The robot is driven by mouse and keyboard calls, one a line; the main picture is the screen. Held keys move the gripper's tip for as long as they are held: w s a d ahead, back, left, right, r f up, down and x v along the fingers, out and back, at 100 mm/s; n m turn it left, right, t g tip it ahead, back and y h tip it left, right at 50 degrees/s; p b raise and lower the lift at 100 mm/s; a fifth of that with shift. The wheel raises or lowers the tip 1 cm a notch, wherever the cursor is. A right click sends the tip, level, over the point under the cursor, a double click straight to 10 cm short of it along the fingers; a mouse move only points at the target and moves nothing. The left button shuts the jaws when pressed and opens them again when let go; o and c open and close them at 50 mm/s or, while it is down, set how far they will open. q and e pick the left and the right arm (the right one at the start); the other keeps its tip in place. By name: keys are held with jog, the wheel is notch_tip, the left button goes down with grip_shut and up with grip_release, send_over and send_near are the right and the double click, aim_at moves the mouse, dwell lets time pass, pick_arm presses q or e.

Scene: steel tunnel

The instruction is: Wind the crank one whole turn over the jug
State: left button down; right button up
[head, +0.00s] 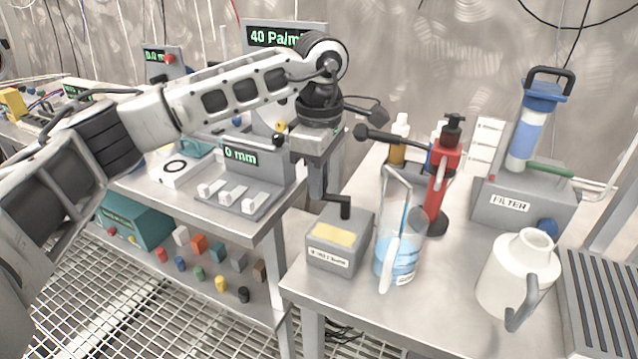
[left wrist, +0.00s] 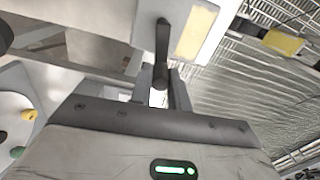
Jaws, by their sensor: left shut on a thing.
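A grey box (head: 334,246) with a yellow label stands at the near left corner of the right-hand table. A black crank (head: 345,207) rises from its top. My left gripper (head: 319,190) comes down from above and is shut on the crank's handle; in the left wrist view the dark crank (left wrist: 162,42) runs into the fingers (left wrist: 160,82). A clear jug (head: 399,258) with blue liquid stands upright just right of the box. A white jug (head: 514,272) with a grey handle stands further right. My right gripper is not in view.
A red stand (head: 437,185) with a black lever rises behind the clear jug. A grey filter unit (head: 525,205) stands at the back right. A gauge marked 0 mm (head: 240,155) sits on the left-hand table. The tabletop between the two jugs is clear.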

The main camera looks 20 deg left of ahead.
pick_arm(q)
jog(key=shift+w+r+m, duration=0.1)
jog(key=shift+w+m, duration=0.25)
jog(key=shift+m, duration=0.45)
jog(key=shift+w+m, duration=0.35)
jog(key=shift+m, duration=0.45)
jog(key=c, duration=1.3)
grip_release()
jog(key=shift+d, duration=0.1)
